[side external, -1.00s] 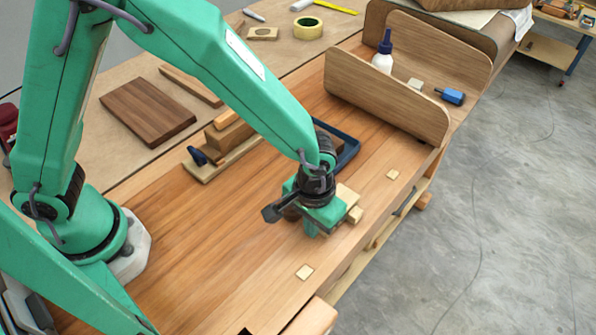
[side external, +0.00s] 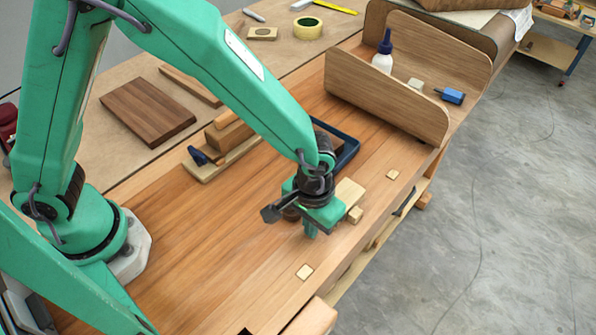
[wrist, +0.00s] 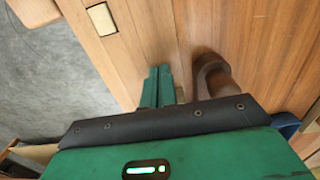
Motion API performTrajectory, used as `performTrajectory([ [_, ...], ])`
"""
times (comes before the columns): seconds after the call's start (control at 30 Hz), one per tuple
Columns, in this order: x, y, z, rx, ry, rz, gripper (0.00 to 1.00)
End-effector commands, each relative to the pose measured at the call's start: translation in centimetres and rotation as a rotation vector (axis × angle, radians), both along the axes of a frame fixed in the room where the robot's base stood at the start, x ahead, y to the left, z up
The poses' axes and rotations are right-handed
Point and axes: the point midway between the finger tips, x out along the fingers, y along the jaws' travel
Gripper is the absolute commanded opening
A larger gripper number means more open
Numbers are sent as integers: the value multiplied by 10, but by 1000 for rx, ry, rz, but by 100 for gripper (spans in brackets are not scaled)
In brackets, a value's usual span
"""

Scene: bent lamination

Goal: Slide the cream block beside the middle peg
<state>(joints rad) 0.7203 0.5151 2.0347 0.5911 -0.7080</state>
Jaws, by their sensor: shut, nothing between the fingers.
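A cream block (side external: 349,191) lies on the bench, just right of my gripper in the side view. A small light wooden peg (side external: 355,214), the middle of three along the front edge, stands at the block's near end; I cannot tell if they touch. My gripper (side external: 311,231) points down near the bench, left of the block and apart from it. Its green fingers (wrist: 160,86) are shut and empty in the wrist view. The block's left side is partly hidden by my gripper.
A brown rounded piece (wrist: 212,76) stands close beside my fingers. Other square pegs sit in the bench at the near end (side external: 304,272) and far end (side external: 392,174). A dark blue tray (side external: 349,148) lies behind my wrist. A bent wooden panel (side external: 388,96) stands at the back.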

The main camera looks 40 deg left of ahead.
Motion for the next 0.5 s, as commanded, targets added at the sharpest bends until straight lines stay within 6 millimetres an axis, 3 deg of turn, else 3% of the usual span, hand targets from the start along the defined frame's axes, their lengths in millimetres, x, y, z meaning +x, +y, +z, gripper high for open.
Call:
performTrajectory([
  [0.1, -18, 0, 0, 1, 1, -3, 0],
  [0.5, -17, 0, 61, -3, -3, 0, 0],
])
